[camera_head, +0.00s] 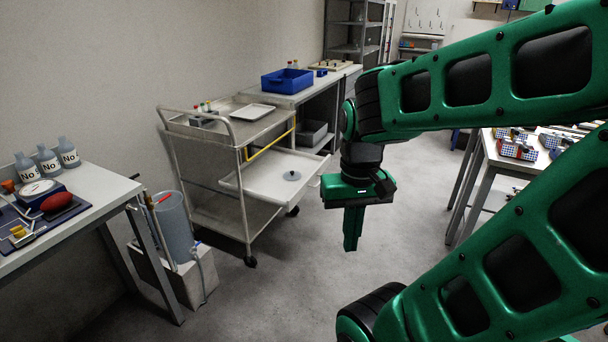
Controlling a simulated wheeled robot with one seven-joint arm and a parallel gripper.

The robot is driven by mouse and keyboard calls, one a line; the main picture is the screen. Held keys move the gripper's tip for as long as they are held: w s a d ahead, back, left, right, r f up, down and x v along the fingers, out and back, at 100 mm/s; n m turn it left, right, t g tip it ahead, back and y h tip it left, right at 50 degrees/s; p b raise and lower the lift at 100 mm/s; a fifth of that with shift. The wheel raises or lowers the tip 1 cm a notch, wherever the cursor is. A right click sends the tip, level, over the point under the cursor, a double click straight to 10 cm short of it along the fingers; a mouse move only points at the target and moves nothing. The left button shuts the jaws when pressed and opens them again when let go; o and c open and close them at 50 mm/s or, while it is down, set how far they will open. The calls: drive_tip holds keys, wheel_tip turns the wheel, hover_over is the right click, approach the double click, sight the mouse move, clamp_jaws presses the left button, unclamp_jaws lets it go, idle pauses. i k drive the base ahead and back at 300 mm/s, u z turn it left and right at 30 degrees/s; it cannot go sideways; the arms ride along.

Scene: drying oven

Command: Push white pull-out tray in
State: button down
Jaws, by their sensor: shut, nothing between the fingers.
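The white pull-out tray (262,186) sticks out to the right from the metal cart (241,211), below its top shelf. The tray's inner end is partly hidden by the cart's frame and top shelf.
A yellow bar (270,140) runs along the cart's side above the tray. A grey bucket (174,230) stands left of the cart. A blue crate (287,81) sits on the bench behind. Workbenches stand left and right; the floor (310,260) around my gripper is clear.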

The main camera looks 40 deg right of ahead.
sight(262, 177)
drive_tip(key=z, duration=0.1)
drive_tip(key=i, duration=1.2)
drive_tip(key=z, duration=0.75)
drive_tip(key=i, duration=0.6)
drive_tip(key=z, duration=0.25)
